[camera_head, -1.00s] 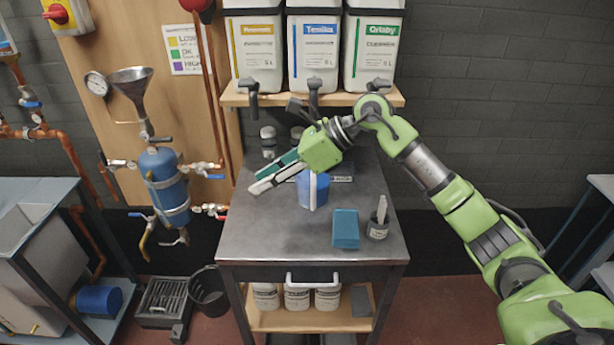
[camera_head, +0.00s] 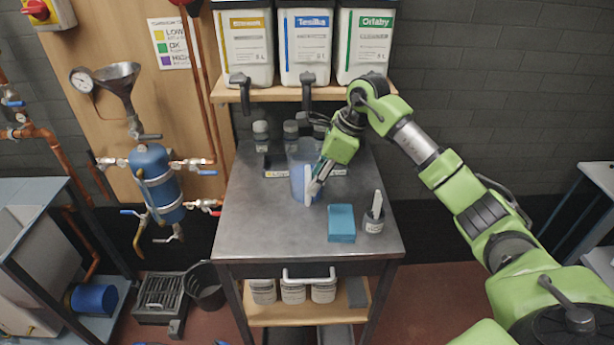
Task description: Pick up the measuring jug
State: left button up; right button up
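The measuring jug (camera_head: 298,172) is a clear, blue-tinted vessel standing upright on the grey metal bench top (camera_head: 262,215). A pale upright handle shows on its near side. My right gripper (camera_head: 315,187) points down at the jug's right side, with its fingertips beside the handle. The fingers overlap the jug and handle in this view. I cannot tell whether they are around the handle, touching it or apart from it. My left gripper is not in view.
A teal block (camera_head: 341,222) and a dark grey cup (camera_head: 374,222) holding a pale-handled tool stand right of the jug. Small lidded jars (camera_head: 261,131) stand behind it. A shelf above carries large dispensers (camera_head: 304,45) with overhanging taps. The bench's front left is clear.

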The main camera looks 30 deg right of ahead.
aim_at(308, 205)
jog(key=p+x, duration=0.2)
jog(key=x, duration=0.2)
jog(key=shift+s+a+f, duration=0.1)
jog(key=shift+a+f, duration=0.05)
jog(key=shift+a, duration=0.1)
jog(key=shift+f, duration=0.4)
jog(key=shift+c, duration=0.4)
grip_shut()
jog(key=shift+w+r, duration=0.15)
jog(key=shift+w, duration=0.05)
